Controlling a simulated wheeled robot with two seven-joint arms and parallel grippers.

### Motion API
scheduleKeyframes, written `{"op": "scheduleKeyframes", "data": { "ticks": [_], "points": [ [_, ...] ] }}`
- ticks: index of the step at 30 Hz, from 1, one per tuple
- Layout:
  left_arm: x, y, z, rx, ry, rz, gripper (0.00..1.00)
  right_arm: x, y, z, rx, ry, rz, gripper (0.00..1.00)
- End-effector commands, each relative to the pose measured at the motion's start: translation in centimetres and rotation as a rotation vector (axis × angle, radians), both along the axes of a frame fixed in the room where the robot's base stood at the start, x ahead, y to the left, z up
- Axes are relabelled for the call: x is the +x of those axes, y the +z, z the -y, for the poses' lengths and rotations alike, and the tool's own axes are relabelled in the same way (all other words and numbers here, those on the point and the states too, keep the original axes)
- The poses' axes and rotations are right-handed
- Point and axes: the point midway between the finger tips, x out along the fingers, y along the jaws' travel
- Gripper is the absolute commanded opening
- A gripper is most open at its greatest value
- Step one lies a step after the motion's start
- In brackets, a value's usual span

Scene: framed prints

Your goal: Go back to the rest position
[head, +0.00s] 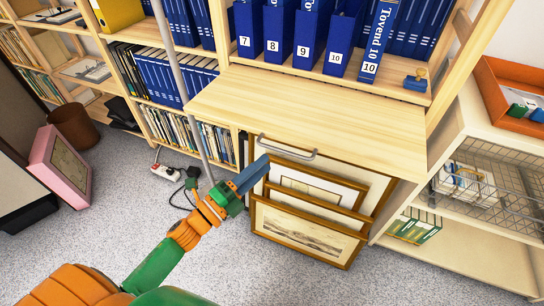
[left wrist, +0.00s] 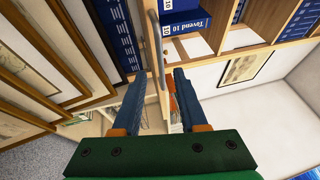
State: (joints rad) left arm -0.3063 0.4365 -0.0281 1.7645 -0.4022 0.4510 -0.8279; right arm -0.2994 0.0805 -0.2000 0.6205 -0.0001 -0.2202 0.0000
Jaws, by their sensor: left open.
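My left gripper (head: 261,170) reaches in from the lower left in the head view, its blue fingers just left of and below a grey bar handle (head: 290,152). The handle is on the front edge of a light wooden flap (head: 310,105). In the left wrist view the two fingers (left wrist: 158,82) are apart with nothing held between them. The handle (left wrist: 157,45) shows just beyond the fingertips; I cannot tell whether they touch it. Framed prints (head: 305,232) lean in gold and brown frames below the flap. My right gripper is not in view.
Numbered blue binders (head: 308,40) and a stamp (head: 416,80) stand behind the flap. A wire basket (head: 480,180) and orange tray (head: 515,95) are at right. A pink frame (head: 60,165), brown bin (head: 73,125) and power strip (head: 166,172) stand on the left floor. Front carpet is clear.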

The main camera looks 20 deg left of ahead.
Motion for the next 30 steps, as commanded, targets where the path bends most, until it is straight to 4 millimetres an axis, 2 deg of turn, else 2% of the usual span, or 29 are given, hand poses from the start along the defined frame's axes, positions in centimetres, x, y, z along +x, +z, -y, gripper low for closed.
{"op": "scheduleKeyframes", "data": {
  "ticks": [12, 14, 16, 17, 20, 21, 23, 24, 26, 27, 30],
  "points": [
    [-0.2, 0.0, -0.1, -0.001, 0.0, 0.0, 0.42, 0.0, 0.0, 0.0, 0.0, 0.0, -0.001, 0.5],
    [0.0, -0.8, -0.4, -0.019, 0.013, -0.029, 0.42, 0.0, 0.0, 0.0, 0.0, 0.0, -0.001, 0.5],
    [0.2, -3.9, -1.4, -0.09, 0.063, -0.143, 0.42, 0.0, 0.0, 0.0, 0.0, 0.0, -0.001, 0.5],
    [0.1, -6.1, -2.1, -0.138, 0.097, -0.219, 0.42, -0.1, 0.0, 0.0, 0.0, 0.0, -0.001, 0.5],
    [-1.8, -15.8, -4.3, -0.353, 0.266, -0.548, 0.42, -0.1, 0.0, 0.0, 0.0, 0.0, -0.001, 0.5],
    [-3.4, -19.8, -4.8, -0.441, 0.342, -0.681, 0.42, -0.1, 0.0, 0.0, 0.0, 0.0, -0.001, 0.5],
    [-6.6, -25.1, -5.2, -0.561, 0.462, -0.863, 0.42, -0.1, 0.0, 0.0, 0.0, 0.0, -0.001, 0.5],
    [-8.9, -28.1, -5.1, -0.628, 0.538, -0.97, 0.42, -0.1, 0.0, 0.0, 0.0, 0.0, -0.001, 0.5],
    [-12.6, -31.8, -4.9, -0.714, 0.649, -1.11, 0.42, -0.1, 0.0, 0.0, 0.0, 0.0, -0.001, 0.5],
    [-15.0, -33.8, -4.6, -0.762, 0.719, -1.192, 0.42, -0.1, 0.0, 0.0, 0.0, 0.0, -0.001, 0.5],
    [-20.9, -37.5, -3.8, -0.855, 0.888, -1.364, 0.42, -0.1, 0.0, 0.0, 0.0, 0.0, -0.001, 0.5]
  ]
}}
